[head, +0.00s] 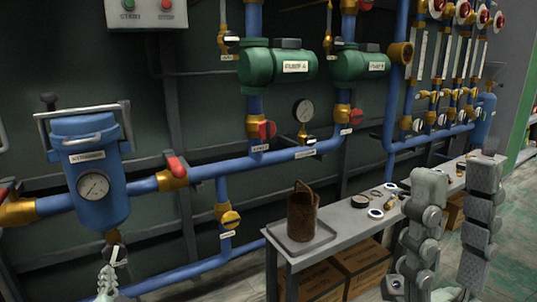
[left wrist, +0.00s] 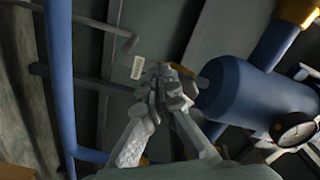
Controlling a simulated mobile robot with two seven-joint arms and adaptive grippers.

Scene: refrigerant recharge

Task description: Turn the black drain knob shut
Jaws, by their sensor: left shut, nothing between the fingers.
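The blue strainer (head: 100,180) hangs on the blue pipe at the left, with a gauge on its front. Under it is a brass drain fitting (head: 113,238) with a small white tag; a dark part shows there, but I cannot clearly make out the black knob. My left gripper (head: 106,272) is just below this fitting, pointing up. In the left wrist view its fingers (left wrist: 165,80) are together, beside the strainer's lower end (left wrist: 225,85), and hide what lies behind them.
A grey bench (head: 345,225) holds a rusty can (head: 302,212) on a tray (head: 280,240) and several small parts. Cardboard boxes (head: 362,262) sit beneath. Blue pipes (head: 225,168) with a red-handled valve (head: 176,167) run right of the strainer. Green floor is open at far right.

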